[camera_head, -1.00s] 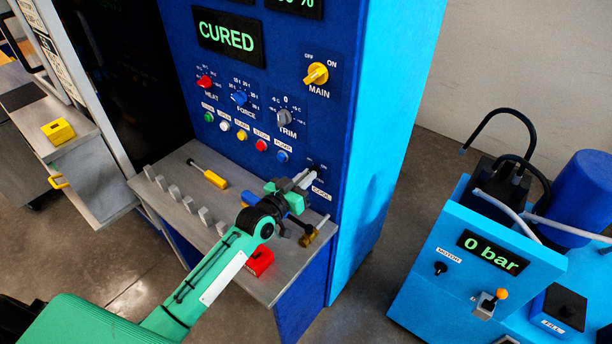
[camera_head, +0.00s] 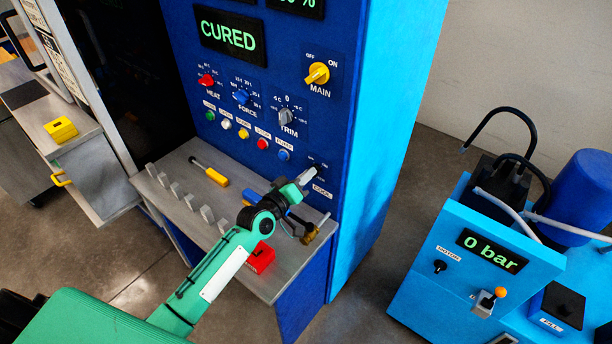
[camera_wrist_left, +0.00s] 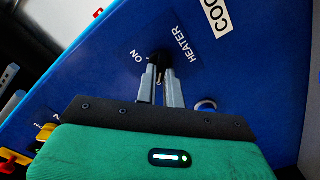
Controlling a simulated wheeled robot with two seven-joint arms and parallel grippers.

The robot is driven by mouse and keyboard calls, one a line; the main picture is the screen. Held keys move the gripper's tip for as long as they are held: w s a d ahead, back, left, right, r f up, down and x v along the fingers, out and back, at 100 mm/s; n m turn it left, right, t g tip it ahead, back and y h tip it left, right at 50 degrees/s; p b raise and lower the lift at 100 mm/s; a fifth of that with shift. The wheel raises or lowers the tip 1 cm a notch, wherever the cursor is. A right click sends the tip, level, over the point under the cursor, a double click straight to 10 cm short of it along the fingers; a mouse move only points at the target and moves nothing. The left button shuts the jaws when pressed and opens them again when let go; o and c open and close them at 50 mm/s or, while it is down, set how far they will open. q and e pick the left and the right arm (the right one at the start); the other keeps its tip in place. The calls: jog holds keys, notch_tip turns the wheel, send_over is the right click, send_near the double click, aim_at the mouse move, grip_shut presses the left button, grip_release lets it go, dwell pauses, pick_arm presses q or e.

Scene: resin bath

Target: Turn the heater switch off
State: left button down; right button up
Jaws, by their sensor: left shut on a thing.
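The heater switch (camera_wrist_left: 160,57) shows in the left wrist view as a dark round base with a small brass-coloured lever. It sits on the blue panel between the ON label (camera_wrist_left: 138,56) and the HEATER label (camera_wrist_left: 184,46). My left gripper (camera_wrist_left: 161,76) has its two grey fingers on either side of the lever, shut on it. There the fingers hide the switch. The lever's exact tilt is unclear. My right gripper is out of view.
The yellow MAIN knob (camera_head: 318,73) and coloured buttons are on the panel above. The grey shelf (camera_head: 180,165) below holds a yellow-handled tool (camera_head: 216,177), a red block (camera_head: 261,258), a brass-coloured tool (camera_head: 312,232) and several grey blocks. A blue pump unit (camera_head: 440,285) stands right.

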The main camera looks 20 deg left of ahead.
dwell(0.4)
pick_arm(q)
jog(key=c, duration=1.5)
grip_release()
jog(key=shift+s, duration=0.1)
jog(key=b+v, duration=0.3)
jog(key=v, duration=1)
jog(key=shift+s+a, duration=0.15)
jog(key=shift+s, duration=0.15)
